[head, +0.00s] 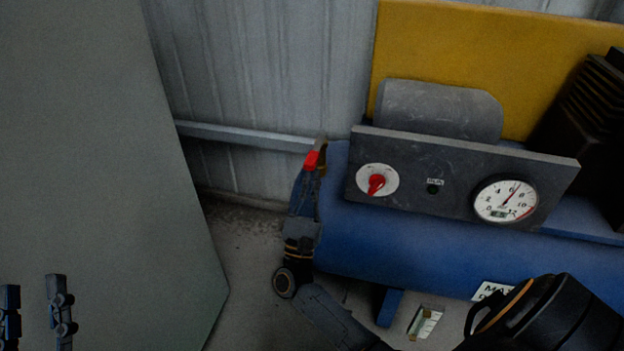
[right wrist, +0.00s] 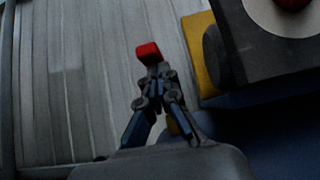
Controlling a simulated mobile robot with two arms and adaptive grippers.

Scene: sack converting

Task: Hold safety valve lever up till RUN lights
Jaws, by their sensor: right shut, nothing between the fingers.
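The red lever tip (head: 312,160) stands at the left end of the blue tank (head: 400,240); it also shows in the right wrist view (right wrist: 147,51). My right gripper (head: 314,176) is shut with nothing between its fingers. Its fingertips (right wrist: 157,72) are right at the red tip, seeming just below it; I cannot tell if they touch. Most of the valve is hidden behind the fingers. The RUN lamp (head: 433,188) on the grey panel (head: 455,170) looks dark. My left gripper (head: 36,300) is open and empty at the lower left.
The panel carries a red rotary knob (head: 376,184) and a round gauge (head: 506,200), its needle a little past 6. A yellow board (head: 450,45) stands behind. A large grey-green panel (head: 90,160) fills the left. A corrugated wall (head: 265,70) is close behind the lever.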

